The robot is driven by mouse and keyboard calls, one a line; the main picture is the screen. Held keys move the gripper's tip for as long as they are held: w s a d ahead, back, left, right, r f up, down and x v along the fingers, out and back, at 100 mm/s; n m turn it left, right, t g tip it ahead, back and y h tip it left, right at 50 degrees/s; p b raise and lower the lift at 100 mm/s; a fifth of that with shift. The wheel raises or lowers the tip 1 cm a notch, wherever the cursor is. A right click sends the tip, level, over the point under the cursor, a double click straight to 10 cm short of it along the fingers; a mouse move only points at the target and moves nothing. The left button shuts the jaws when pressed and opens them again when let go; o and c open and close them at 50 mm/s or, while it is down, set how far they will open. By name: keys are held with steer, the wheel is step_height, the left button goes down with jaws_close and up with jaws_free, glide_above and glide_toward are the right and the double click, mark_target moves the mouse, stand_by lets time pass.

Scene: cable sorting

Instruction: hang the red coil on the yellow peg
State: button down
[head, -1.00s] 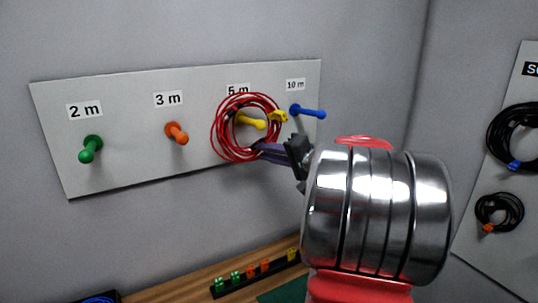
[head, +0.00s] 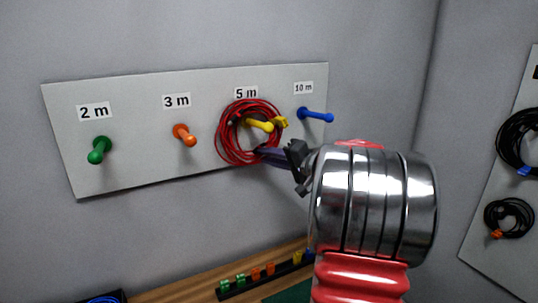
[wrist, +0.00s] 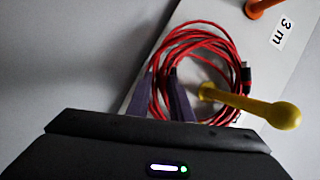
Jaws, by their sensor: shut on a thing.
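The red coil (head: 222,140) is at the yellow peg (head: 262,126) under the "5 m" label. The peg's ball end shows in front of the coil, and its shaft appears to pass through the ring. In the wrist view the yellow peg (wrist: 245,102) rises from inside the red coil (wrist: 228,46) and crosses over its near right side. My gripper (head: 264,153) is shut on the coil's lower right side. In the wrist view the purple fingers of my gripper (wrist: 162,82) straddle the coil's left strands.
The pale board (head: 140,165) also bears a green peg (head: 98,150), an orange peg (head: 185,135) and a blue peg (head: 316,115), all bare. Black coils (head: 510,218) hang on a board at the right. A rack of coloured clips (head: 262,276) lies on the table below.

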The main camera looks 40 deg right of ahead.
steer(key=shift+w+f, duration=0.1)
steer(key=shift+f, duration=0.6)
steer(key=c, duration=1.5)
jaws_free()
steer(key=s, duration=0.4)
steer(key=s+r, duration=0.1)
steer(key=s, duration=0.4)
steer(key=s+d, duration=0.1)
steer(key=s, duration=0.3)
steer(key=shift+s+r, duration=0.3)
steer(key=shift+r, duration=0.05)
